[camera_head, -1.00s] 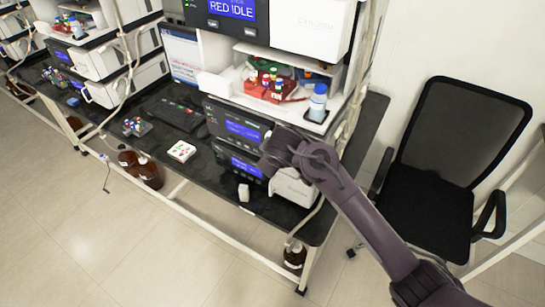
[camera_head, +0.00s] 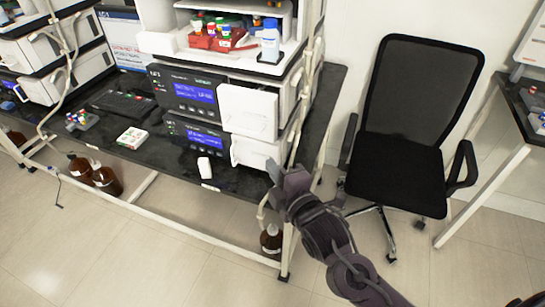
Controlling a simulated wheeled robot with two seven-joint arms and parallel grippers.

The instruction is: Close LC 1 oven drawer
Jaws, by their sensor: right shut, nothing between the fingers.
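The LC stack stands at the right end of the black bench, with dark display units on its left and white fronts on its right. The upper white front (camera_head: 247,112) stands out forward of the stack. The lower white front (camera_head: 255,151) is just below it. I cannot read which one is labelled LC 1. My right gripper (camera_head: 287,178) is shut and empty, below and right of the lower front, by the bench's front right corner. I cannot tell whether it touches anything. My left gripper is not in view.
A small white box (camera_head: 206,167) stands on the bench before the stack. A blue-capped bottle (camera_head: 270,42) and a red vial rack (camera_head: 219,39) sit on top. A black chair (camera_head: 405,140) stands close to the right. Brown bottles (camera_head: 106,180) are under the bench.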

